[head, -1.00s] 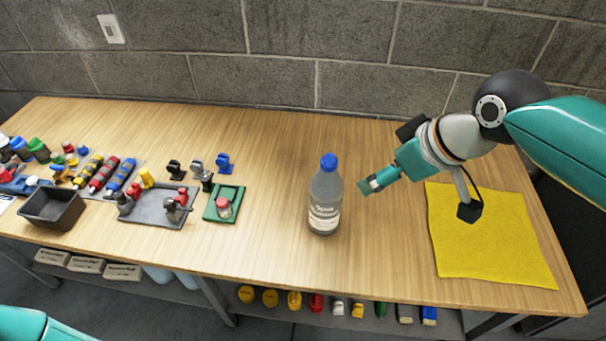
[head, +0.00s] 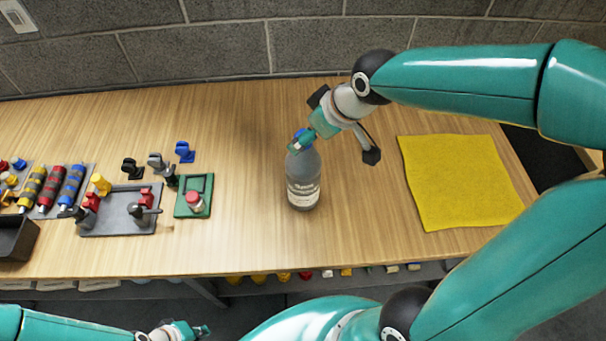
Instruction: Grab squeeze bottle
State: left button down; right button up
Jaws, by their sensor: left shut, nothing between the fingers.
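A clear squeeze bottle (head: 304,184) with a blue cap and a white label stands upright on the wooden table, in the middle of the head view. My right gripper (head: 301,141) reaches in from the right and overlaps the top of the bottle, covering most of the cap. Its fingers are small and partly blended with the cap, so I cannot tell whether they grip it. My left gripper (head: 204,330) is low at the bottom edge, in front of the table and well away from the bottle; it is shut and empty.
A yellow mat (head: 462,182) lies flat on the right. On the left are a green tray (head: 186,210), a grey tray (head: 120,224) with small parts, striped cylinders (head: 70,185) and a dark bin (head: 14,240). A block wall stands behind. The table beside the bottle is mostly clear.

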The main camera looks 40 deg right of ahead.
aim_at(303, 172)
jog(key=shift+p+x, duration=0.5)
jog(key=shift+x, duration=2.6)
grip_shut()
